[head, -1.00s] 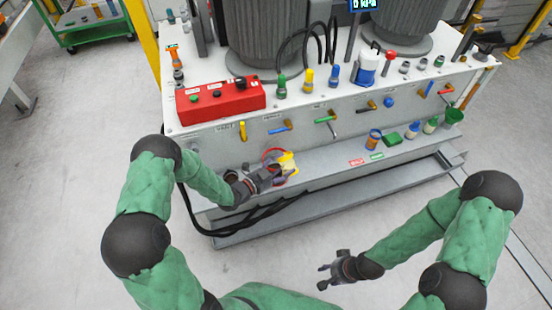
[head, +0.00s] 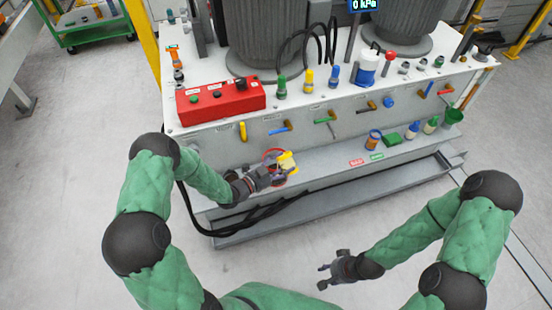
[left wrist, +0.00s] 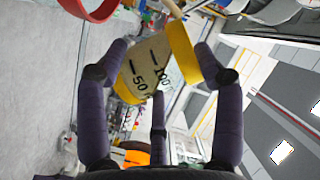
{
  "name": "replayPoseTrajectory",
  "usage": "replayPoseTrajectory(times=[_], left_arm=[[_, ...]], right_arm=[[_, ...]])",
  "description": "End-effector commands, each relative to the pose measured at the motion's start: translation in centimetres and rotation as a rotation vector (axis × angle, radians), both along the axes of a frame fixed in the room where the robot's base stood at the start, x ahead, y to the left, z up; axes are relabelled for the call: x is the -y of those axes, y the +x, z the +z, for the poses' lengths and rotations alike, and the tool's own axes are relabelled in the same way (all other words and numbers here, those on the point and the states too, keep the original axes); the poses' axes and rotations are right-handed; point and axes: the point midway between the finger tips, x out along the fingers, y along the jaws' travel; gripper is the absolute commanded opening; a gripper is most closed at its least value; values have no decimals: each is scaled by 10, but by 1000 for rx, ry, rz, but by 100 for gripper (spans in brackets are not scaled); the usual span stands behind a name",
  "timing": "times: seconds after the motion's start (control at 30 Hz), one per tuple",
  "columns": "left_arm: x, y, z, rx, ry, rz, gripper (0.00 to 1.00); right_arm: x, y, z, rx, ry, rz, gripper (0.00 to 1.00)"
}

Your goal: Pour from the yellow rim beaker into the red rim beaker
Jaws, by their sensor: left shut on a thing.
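My left gripper (head: 270,177) is shut on the yellow rim beaker (head: 288,165), holding it tilted just above the ledge. In the left wrist view the yellow rim beaker (left wrist: 150,68) lies slanted between the fingers, with yellow bands and 50 and 100 marks. How much is in it cannot be told. The red rim beaker shows as a red ring (head: 268,151) right beside and partly behind it; its red rim (left wrist: 88,10) also shows at the upper left of the wrist view. Its body is mostly hidden. My right gripper (head: 337,269) is open and empty, low over the floor.
The grey ledge (head: 330,172) runs along the machine front. An orange-and-blue jar (head: 374,139), a green block (head: 392,139) and small bottles (head: 430,124) stand at its right. Colored valve handles (head: 325,119) stick out above it. Black cables (head: 245,222) hang below my left gripper.

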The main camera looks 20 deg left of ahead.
Motion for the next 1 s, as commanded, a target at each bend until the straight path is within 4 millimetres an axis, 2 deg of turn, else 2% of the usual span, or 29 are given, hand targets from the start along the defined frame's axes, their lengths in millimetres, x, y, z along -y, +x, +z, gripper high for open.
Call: replayPoseTrajectory(times=[1.0], left_arm=[[-1, 0, -5, -74, -82, 0, 31]], right_arm=[[0, 0, 9, 0, 0, 0, 40]])
